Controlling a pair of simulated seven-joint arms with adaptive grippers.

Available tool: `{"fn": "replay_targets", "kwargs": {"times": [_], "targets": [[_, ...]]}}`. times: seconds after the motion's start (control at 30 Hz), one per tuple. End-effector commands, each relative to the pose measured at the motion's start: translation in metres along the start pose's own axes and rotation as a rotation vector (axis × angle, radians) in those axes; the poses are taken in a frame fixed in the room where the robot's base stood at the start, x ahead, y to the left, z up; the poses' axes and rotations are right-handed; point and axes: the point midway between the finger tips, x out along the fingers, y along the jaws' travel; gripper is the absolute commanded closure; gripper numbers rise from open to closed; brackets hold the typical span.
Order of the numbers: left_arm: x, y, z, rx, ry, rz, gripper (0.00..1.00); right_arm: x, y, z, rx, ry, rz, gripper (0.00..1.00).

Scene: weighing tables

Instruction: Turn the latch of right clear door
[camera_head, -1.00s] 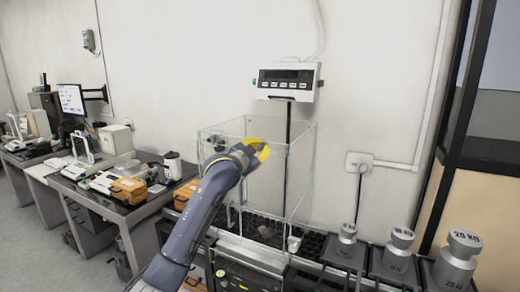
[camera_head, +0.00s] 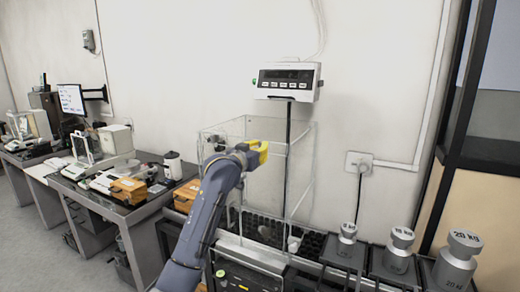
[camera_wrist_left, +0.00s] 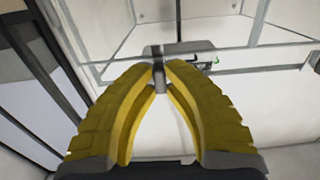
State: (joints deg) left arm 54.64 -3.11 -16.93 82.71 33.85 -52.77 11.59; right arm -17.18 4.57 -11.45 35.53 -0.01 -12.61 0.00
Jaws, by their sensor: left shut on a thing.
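A clear-walled box with thin pale edges (camera_head: 303,165) stands below the wall display, in the middle of the head view. My left gripper (camera_head: 264,150), with yellow fingers, is at the upper front of this box. In the left wrist view the fingers (camera_wrist_left: 160,70) come together at their tips on a small dark grey latch (camera_wrist_left: 158,50). A wider grey plate lies behind the tips, on the clear panel. The fingers hide part of the latch, so its exact angle is hard to tell. My right gripper is not in view.
A white display unit (camera_head: 288,80) hangs on the wall above the box. Metal weights, including one marked 20 KG (camera_head: 458,262), stand at the right. A bench (camera_head: 130,215) with instruments is at the left. My arm covers the box's lower left.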

Motion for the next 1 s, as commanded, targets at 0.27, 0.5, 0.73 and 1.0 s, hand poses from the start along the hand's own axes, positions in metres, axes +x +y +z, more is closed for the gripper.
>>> {"fn": "replay_targets", "kwargs": {"times": [0.27, 0.5, 0.73, 1.0], "targets": [[-0.0001, -0.0002, -0.0006, -0.023, 0.001, 0.0, 1.0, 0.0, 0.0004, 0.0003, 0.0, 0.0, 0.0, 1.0], [-0.0001, -0.0002, -0.0006, -0.023, 0.001, 0.0, 1.0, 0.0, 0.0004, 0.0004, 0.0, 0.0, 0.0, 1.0], [-0.0001, -0.0001, -0.0005, -0.023, 0.001, 0.0, 0.68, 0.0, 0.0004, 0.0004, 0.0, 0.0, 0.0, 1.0], [-0.0004, -0.0001, -0.0002, -0.022, 0.0, 0.0, 0.66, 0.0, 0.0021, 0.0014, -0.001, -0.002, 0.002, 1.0]]}}
